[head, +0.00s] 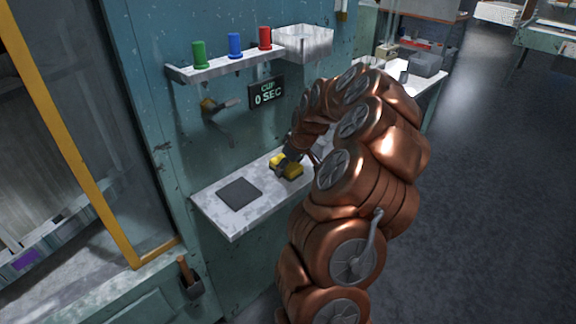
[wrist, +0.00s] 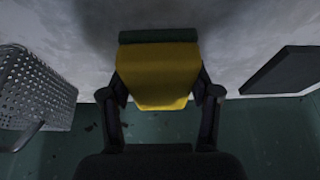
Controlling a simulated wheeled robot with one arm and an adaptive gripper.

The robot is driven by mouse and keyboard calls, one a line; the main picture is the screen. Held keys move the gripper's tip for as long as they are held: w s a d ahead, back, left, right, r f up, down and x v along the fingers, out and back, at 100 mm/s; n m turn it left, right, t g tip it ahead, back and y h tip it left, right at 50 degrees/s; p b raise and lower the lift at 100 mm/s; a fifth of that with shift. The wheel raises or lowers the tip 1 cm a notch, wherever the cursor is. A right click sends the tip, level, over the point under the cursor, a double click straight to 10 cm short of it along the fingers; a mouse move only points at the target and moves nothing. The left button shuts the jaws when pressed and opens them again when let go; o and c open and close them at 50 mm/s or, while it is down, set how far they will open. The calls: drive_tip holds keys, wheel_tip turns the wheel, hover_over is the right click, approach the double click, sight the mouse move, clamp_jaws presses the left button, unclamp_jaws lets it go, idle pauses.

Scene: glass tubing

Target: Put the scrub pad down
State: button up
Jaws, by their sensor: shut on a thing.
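The scrub pad (wrist: 158,78) is yellow with a dark green layer along one edge. In the wrist view it sits between the two fingers of my gripper (wrist: 160,100), which is shut on it. In the head view the yellow pad (head: 287,165) is at the small wall shelf (head: 225,222), right of a dark square mat (head: 240,193). My gripper (head: 283,168) partly covers it there. I cannot tell whether the pad touches the shelf surface or is just above it.
The dark mat also shows at the right of the wrist view (wrist: 280,70). A perforated metal basket (wrist: 38,90) is at its left.

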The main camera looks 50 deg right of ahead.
drive_tip(key=shift+f+b, duration=0.35)
drive_tip(key=shift+b, duration=0.05)
drive_tip(key=o, duration=1.1)
drive_tip(key=shift+r+p, duration=0.5)
drive_tip(key=shift+p, duration=0.05)
drive_tip(key=shift+s+d+r+b, duration=0.1)
drive_tip(key=shift+r+b, duration=0.2)
drive_tip(key=shift+b, duration=0.1)
drive_tip(key=b+v, duration=0.2)
drive_tip(key=v, duration=0.9)
drive_tip(key=shift+b, duration=0.35)
